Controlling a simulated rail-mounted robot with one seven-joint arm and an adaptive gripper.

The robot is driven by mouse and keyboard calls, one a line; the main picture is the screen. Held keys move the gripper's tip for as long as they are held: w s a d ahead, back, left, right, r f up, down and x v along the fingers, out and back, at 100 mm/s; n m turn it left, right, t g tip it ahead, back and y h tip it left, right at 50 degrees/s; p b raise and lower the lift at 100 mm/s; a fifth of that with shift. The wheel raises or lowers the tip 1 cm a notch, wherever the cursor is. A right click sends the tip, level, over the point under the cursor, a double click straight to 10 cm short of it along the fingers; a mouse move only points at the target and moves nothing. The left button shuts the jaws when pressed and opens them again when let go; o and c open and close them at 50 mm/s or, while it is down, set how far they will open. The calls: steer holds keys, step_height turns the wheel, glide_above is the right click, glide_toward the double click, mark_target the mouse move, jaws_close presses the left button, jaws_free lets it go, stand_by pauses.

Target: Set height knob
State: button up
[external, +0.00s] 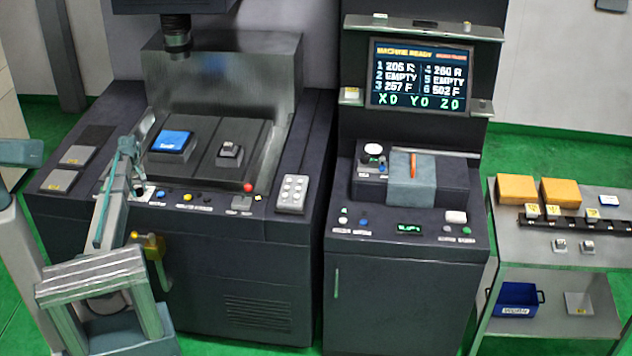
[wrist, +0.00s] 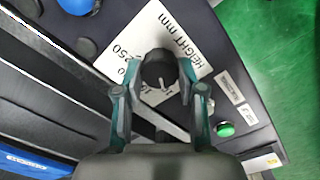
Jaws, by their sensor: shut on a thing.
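The height knob (wrist: 159,66) is a round black dial with a pale pointer line. It sits on a white label (wrist: 140,32) printed "HEIGHT mm" in the wrist view. My gripper (wrist: 160,78) has its two teal-grey fingers on either side of the knob, shut on it. The pointer aims towards the lower side of the wrist picture. In the external view my gripper (external: 136,186) reaches down to the front-left panel of the left machine (external: 170,240). The knob is mostly hidden there by the fingers.
A green button (wrist: 225,129) and a blue button (wrist: 76,5) lie near the knob. A row of buttons and a red knob (external: 249,187) line the machine's front. A screen (external: 420,75) reads "MACHINE READY". A side cart (external: 560,270) stands at right.

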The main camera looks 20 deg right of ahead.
mark_target(139, 189)
stand_by(0.3)
steer(key=o, duration=1.1)
steer(key=shift+o, duration=0.2)
steer(key=shift+r, duration=0.1)
step_height(139, 189, up, 12)
